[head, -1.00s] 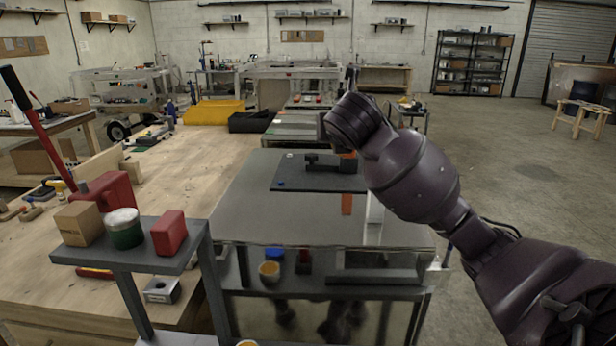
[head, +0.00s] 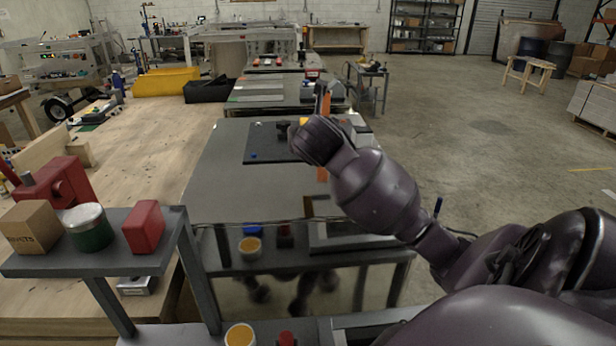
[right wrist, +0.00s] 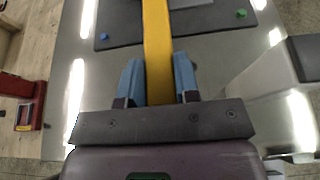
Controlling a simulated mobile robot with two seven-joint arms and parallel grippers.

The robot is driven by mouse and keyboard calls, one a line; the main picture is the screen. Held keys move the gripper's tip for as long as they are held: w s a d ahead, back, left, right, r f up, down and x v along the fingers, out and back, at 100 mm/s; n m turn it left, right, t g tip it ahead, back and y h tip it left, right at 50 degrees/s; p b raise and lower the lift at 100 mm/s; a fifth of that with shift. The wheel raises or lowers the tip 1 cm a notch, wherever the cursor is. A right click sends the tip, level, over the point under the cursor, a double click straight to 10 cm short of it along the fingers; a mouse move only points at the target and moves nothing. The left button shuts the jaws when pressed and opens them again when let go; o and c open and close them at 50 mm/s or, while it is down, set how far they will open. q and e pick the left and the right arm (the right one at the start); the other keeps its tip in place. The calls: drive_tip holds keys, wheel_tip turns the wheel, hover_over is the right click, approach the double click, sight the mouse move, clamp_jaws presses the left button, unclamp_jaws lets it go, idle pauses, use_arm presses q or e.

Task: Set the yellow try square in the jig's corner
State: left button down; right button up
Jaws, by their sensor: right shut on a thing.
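The yellow try square (right wrist: 157,45) is in my right gripper (right wrist: 158,88), whose blue fingers are on both sides of its long yellow bar in the right wrist view. The bar runs away from me over the dark jig plate (right wrist: 115,30) and out at the top, so its far end is hidden there. In the head view the jig plate (head: 262,146) lies on the grey table, and my right wrist covers its right part and the gripper's fingers. I cannot tell whether the square touches the plate or its corner. My left gripper is not in view.
A blue knob (right wrist: 103,36) and a green knob (right wrist: 241,13) are on the plate. The grey table (head: 230,190) is clear in front of it. A shelf (head: 100,255) with a box, a green tin and a red block stands at the near left.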

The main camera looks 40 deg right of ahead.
sight(309, 189)
wheel_tip(309, 189, down, 11)
drive_tip(key=shift+r, duration=0.2)
idle(0.3)
drive_tip(key=o, duration=1)
drive_tip(key=shift+f, duration=0.1)
